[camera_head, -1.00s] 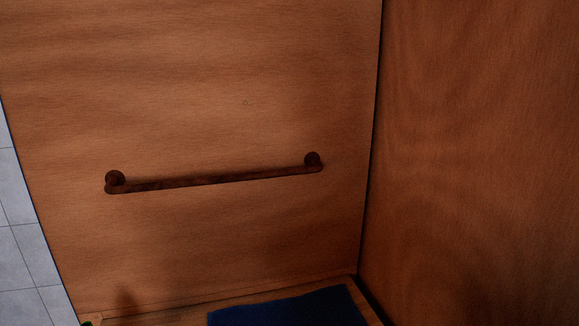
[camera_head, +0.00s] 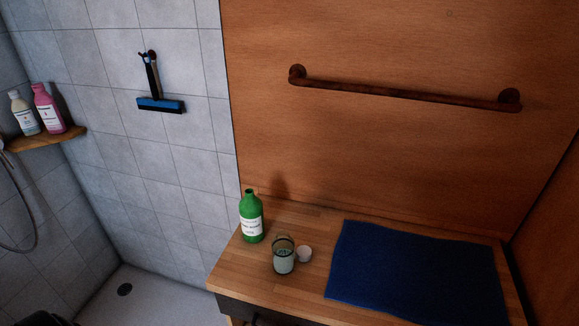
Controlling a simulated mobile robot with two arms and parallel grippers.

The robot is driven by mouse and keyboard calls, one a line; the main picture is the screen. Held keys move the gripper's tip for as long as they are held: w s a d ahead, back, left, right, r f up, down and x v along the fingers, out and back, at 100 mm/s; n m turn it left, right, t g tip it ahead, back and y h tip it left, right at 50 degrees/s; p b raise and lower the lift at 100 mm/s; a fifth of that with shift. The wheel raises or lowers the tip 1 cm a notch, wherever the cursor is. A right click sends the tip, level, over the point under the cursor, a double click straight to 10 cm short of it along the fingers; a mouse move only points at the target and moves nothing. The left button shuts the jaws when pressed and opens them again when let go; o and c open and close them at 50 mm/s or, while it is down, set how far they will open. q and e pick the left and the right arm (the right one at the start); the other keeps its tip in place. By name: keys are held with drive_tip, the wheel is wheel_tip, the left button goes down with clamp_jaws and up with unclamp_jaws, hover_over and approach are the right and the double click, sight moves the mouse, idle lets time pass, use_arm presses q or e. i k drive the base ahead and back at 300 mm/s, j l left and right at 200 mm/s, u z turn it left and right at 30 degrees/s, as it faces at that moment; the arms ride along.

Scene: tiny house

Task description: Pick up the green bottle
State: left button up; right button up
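The green bottle (camera_head: 251,217) stands upright on the wooden counter (camera_head: 315,217), near its left back corner. It has a white label and an open-looking dark top. Neither of my grippers can be made out in the head view. A dark shape at the bottom left edge is too cut off to identify.
A dark blue cloth (camera_head: 416,268) covers the right of the counter. A rusty towel bar (camera_head: 400,91) is on the wooden wall behind.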

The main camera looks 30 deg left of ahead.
sight(251, 207)
drive_tip(key=u, duration=1.2)
